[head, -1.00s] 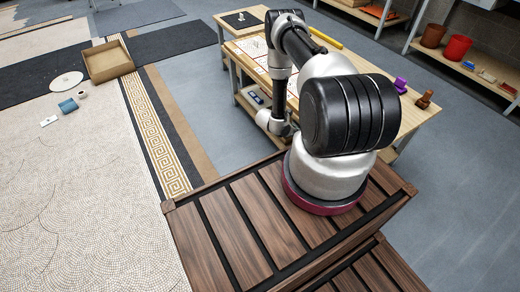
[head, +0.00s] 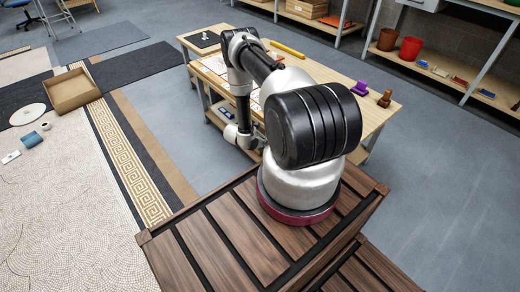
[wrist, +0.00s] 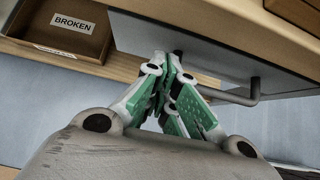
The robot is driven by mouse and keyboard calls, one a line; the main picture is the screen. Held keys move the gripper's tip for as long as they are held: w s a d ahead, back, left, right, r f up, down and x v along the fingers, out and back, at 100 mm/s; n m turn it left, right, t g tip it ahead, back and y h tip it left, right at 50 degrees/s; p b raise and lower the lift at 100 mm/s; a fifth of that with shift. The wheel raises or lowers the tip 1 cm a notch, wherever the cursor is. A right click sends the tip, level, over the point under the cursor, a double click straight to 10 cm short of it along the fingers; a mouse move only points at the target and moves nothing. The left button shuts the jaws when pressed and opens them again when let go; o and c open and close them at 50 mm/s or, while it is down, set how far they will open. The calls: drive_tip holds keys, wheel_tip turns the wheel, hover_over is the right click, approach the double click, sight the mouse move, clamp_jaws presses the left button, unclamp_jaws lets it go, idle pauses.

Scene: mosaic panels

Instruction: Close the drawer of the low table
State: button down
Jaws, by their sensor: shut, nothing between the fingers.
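The low table (head: 345,85) is a pale wooden bench in the head view, with patterned panels on its top and a lower shelf. My arm stands in front of it, and the drawer front cannot be made out there. In the wrist view a grey drawer front (wrist: 213,48) carries a dark bar handle (wrist: 240,98). My gripper (wrist: 172,62) is shut and empty. Its green and white fingertips are at the drawer front, just left of most of the handle; whether they touch is unclear. How far the drawer stands out cannot be told.
A brown tray labelled BROKEN (wrist: 60,50) lies left of the drawer front. On the tabletop are a purple object (head: 360,88), a brown one (head: 385,98) and a yellow bar (head: 287,48). An open box (head: 72,92) sits on the floor left. Grey floor right is clear.

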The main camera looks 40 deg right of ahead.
drive_tip(key=v, duration=1)
drive_tip(key=shift+a, duration=0.6)
drive_tip(key=s+d+r+m+g, duration=0.1)
drive_tip(key=s+d+m+g, duration=0.15)
drive_tip(key=s, duration=0.35)
drive_tip(key=s+r+m+g+y, duration=0.1)
drive_tip(key=s+r+m+g, duration=0.2)
drive_tip(key=r, duration=0.9)
drive_tip(key=s+r+m+g+y, duration=0.1)
drive_tip(key=s+r+m+g, duration=0.3)
drive_tip(key=r, duration=0.9)
drive_tip(key=s+a+r+m+t+y, duration=0.2)
drive_tip(key=s+a+r+m+t, duration=0.1)
drive_tip(key=r, duration=0.8)
drive_tip(key=s+a+r+m+t+y, duration=0.2)
drive_tip(key=s+a+r+t, duration=0.3)
drive_tip(key=a+r, duration=0.3)
drive_tip(key=s+a+r+m+t+y, duration=0.3)
drive_tip(key=s+a+r+m+t, duration=0.1)
drive_tip(key=r, duration=1.1)
drive_tip(key=shift+s+a+t, duration=0.25)
drive_tip(key=shift+a+t, duration=0.45)
drive_tip(key=shift+t, duration=0.05)
